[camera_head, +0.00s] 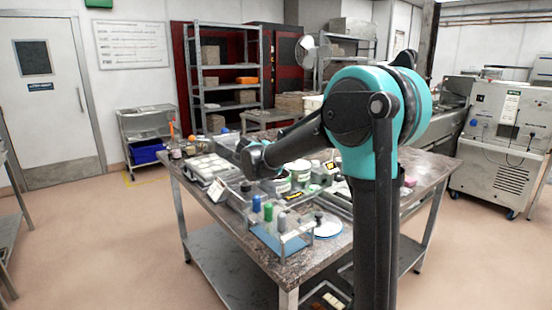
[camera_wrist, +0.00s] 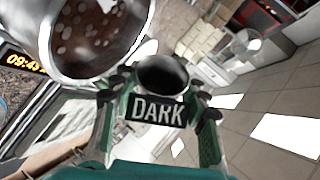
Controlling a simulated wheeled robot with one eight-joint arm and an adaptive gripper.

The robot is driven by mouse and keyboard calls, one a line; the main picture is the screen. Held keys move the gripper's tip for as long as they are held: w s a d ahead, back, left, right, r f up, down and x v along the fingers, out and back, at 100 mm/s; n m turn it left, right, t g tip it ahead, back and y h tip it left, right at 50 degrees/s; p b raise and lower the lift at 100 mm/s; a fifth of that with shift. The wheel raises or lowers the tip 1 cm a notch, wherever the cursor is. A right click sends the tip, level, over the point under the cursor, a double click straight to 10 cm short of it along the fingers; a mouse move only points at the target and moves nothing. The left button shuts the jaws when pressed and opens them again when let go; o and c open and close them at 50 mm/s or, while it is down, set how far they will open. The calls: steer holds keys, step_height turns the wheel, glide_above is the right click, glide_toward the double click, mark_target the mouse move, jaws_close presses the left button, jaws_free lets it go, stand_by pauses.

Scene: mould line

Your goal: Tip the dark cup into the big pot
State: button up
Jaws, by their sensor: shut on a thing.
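The dark cup (camera_wrist: 163,76) is in my gripper (camera_wrist: 159,97) in the wrist view. Its round mouth shows a dark inside, and a black label on it reads DARK. The green and black fingers close on it from both sides. The big pot (camera_wrist: 140,38) is metal, at the upper left of the wrist view, just beside the cup. Dark brown stuff with several pale discs shows inside it. I see no pouring stream. In the head view my arm reaches over the table and hides most of my gripper; I cannot make out the cup there.
The work table (camera_head: 205,215) holds a clear rack (camera_head: 285,243) with coloured bottles, labelled tubs (camera_head: 300,172), white trays (camera_head: 210,166) and a round white plate (camera_head: 327,229). A lit clock display (camera_wrist: 25,62) is left of the pot.

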steer(key=shift+r, duration=0.25)
steer(key=shift+f, duration=0.25)
steer(key=shift+d+m+y, duration=0.3)
steer(key=shift+m+y, duration=0.1)
steer(key=shift+d+f+m+g+y, duration=0.2)
steer(key=shift+m+g+y, duration=0.1)
steer(key=shift+m+y, duration=0.2)
steer(key=shift+d+f+m+g+y, duration=0.1)
steer(key=shift+d+m+g+y, duration=0.15)
steer(key=shift+m+y, duration=0.2)
steer(key=m+y, duration=0.1)
steer(key=f+m+y, duration=0.1)
steer(key=y, duration=0.1)
steer(key=m+y, duration=0.1)
steer(key=shift+w+d+f+g+y, duration=0.1)
steer(key=shift+d+f+g+y, duration=0.15)
steer(key=shift+d+y, duration=0.1)
steer(key=m+y, duration=0.1)
steer(key=y, duration=0.1)
steer(key=f+m+y, duration=0.1)
steer(key=m+y, duration=0.1)
steer(key=f+m+y, duration=0.1)
steer(key=m, duration=0.1)
steer(key=shift+a+y, duration=0.2)
steer(key=shift+y, duration=0.2)
steer(key=shift+f, duration=0.1)
steer(key=shift+r, duration=0.2)
